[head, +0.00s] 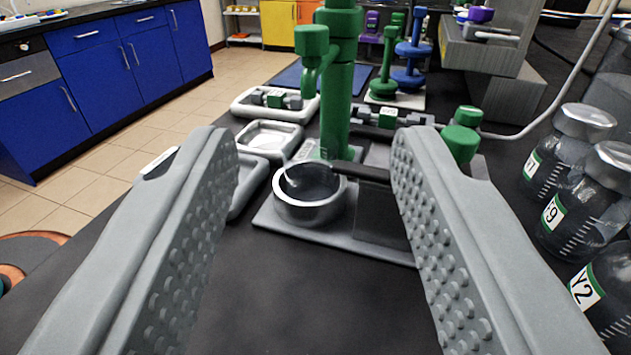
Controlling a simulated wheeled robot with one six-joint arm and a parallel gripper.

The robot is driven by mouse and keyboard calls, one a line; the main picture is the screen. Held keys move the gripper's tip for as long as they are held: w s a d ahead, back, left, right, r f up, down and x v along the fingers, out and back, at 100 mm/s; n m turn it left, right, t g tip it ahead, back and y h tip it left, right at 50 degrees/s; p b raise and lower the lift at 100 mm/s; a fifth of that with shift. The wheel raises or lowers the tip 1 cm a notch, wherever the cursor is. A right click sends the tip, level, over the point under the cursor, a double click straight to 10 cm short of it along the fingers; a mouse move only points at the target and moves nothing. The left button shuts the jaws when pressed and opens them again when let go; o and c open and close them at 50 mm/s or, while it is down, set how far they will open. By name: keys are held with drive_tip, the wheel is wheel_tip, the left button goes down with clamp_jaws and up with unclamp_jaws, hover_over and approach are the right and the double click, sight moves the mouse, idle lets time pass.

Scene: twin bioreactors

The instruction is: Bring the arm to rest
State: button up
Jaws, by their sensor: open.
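My gripper (308,165) is open in the head view. Its two grey studded fingers stand wide apart, one on each side of the picture, with nothing between their pads. Past the fingertips, a round metal bowl (310,205) with a dark handle sits on a grey plate (375,247) on the black bench top. A green stand (337,95) rises just behind the bowl. The gripper appears apart from all of these.
Several labelled glass bottles (570,150) stand at the right edge. Grey trays (268,136) lie behind the left finger. Green and blue stands (410,60) stand at the back. Blue cabinets (105,65) line the left, across a tiled floor. The near bench (305,300) is clear.

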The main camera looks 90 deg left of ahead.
idle(0.3)
drive_tip(key=s+a+r+m+t, duration=0.1)
drive_tip(key=s+a+r+t, duration=0.3)
drive_tip(key=r, duration=0.5)
drive_tip(key=s+a+r+m+t, duration=0.1)
drive_tip(key=s+a+r+t, duration=0.25)
drive_tip(key=r+t, duration=0.35)
drive_tip(key=s+a+r+m+t, duration=0.25)
drive_tip(key=a+r+t, duration=0.2)
drive_tip(key=r, duration=0.55)
drive_tip(key=s+r+m+t+h, duration=0.35)
drive_tip(key=s+t+h, duration=0.2)
drive_tip(key=s, duration=0.25)
drive_tip(key=s+d+f+m+t+h, duration=0.1)
drive_tip(key=s+m+h, duration=0.35)
drive_tip(key=s, duration=0.35)
drive_tip(key=s+d+f+m+t+h, duration=0.1)
drive_tip(key=s+m+t+h, duration=0.1)
drive_tip(key=s+m+h, duration=0.35)
drive_tip(key=s+a+f+m+g+h, duration=0.1)
drive_tip(key=s+f+g, duration=0.4)
drive_tip(key=s+f, duration=1.2)
drive_tip(key=shift+s+a+h, duration=0.15)
drive_tip(key=shift+s+h, duration=0.6)
